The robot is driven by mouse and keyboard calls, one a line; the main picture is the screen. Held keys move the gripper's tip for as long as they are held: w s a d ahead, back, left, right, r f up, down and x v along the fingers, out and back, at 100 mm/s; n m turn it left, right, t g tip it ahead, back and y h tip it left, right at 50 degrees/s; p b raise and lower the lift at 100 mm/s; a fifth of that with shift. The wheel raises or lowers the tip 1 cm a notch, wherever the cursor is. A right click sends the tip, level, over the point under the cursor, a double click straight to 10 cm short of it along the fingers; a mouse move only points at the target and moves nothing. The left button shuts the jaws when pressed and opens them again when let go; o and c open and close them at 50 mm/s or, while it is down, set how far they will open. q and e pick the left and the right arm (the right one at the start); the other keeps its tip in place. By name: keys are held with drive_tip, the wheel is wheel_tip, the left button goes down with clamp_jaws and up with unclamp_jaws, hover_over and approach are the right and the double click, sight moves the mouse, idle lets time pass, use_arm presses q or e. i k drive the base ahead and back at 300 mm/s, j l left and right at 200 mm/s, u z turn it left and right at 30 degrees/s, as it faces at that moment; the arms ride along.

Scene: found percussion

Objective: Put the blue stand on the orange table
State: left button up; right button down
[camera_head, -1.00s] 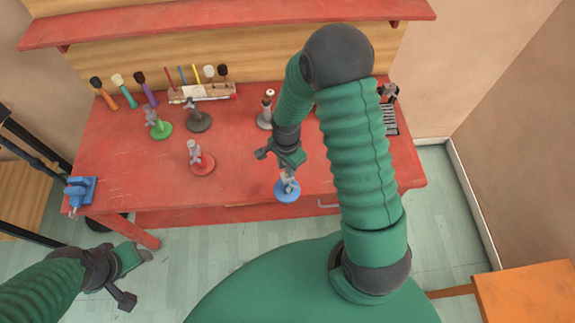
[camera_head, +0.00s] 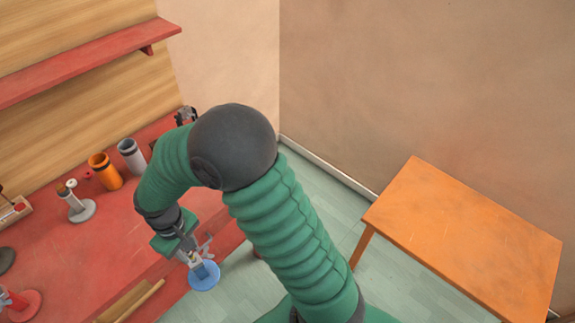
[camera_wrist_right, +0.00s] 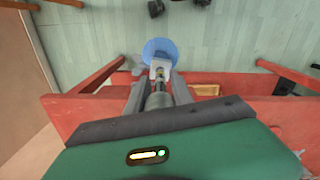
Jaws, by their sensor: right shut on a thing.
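The blue stand (camera_head: 204,276) has a round blue base and a grey upright part. My right gripper (camera_head: 196,254) is shut on its grey upper part and holds it near the front edge of the red workbench. In the right wrist view the blue base (camera_wrist_right: 160,50) shows beyond the fingers of my right gripper (camera_wrist_right: 158,82), with floor behind it. The orange table (camera_head: 465,240) stands at the right in the head view, apart from the stand, and its top is bare. My left gripper is not in view.
The red workbench (camera_head: 95,245) fills the left. On it are a grey stand (camera_head: 78,207), a red stand (camera_head: 20,305), an orange cup (camera_head: 104,170) and a grey cup (camera_head: 131,156). Green floor (camera_head: 325,200) lies between workbench and orange table. A red shelf (camera_head: 85,60) hangs above.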

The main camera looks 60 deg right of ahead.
sight(472, 235)
drive_tip(key=l+z, duration=0.15)
drive_tip(key=z, duration=0.3)
drive_tip(key=l+z, duration=0.15)
drive_tip(key=z, duration=0.3)
drive_tip(key=l+z, duration=0.15)
drive_tip(key=z, duration=0.35)
drive_tip(key=l+z, duration=0.15)
drive_tip(key=z, duration=0.3)
drive_tip(key=i+l+z, duration=0.1)
drive_tip(key=z, duration=0.35)
